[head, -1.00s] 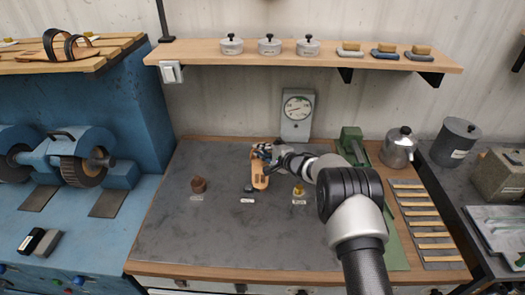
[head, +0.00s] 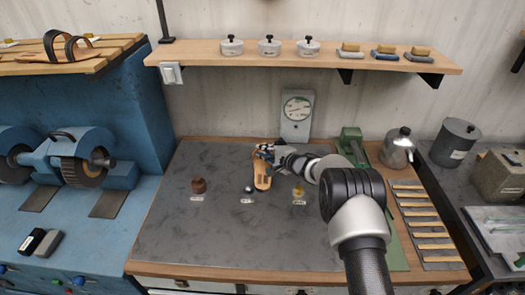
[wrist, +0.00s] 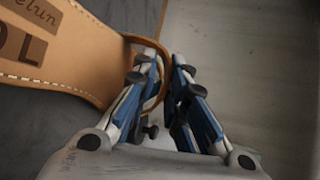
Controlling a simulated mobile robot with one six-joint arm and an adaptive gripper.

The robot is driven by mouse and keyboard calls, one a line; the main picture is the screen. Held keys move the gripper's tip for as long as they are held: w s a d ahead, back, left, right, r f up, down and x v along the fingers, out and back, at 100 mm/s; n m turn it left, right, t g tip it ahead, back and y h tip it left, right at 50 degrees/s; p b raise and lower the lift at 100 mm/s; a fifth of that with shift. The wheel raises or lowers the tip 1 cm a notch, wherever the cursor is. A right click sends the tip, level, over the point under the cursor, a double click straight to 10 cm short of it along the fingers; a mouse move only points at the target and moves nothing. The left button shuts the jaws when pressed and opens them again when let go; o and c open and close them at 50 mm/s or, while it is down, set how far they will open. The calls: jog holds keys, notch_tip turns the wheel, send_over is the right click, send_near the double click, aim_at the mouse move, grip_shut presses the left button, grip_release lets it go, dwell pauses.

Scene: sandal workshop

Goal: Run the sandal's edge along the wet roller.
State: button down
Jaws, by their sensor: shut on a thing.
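A tan leather sandal (head: 262,177) is over the middle of the dark bench top in the head view. In the wrist view the sandal (wrist: 70,50) fills the upper left, with stitching along its edge and stamped letters; its brown strap (wrist: 160,75) loops up to the fingers. My gripper (head: 265,151) is at the sandal's far end, its blue-and-grey fingers (wrist: 165,62) shut on the strap. Whether the sandal touches the bench is unclear. I cannot make out for sure which thing is the wet roller.
Small labelled brown (head: 199,185), silver (head: 249,189) and yellow (head: 298,190) pieces stand in a row on the bench. A dial instrument (head: 297,112), green device (head: 352,145) and metal pot (head: 398,148) stand behind. Blue machine with wheels (head: 80,160) is left. The bench's front left is clear.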

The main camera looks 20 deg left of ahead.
jog(key=shift+w+d+r, duration=0.1)
jog(key=shift+d, duration=0.2)
notch_tip(320, 180, up, 9)
jog(key=p, duration=0.8)
dwell(0.3)
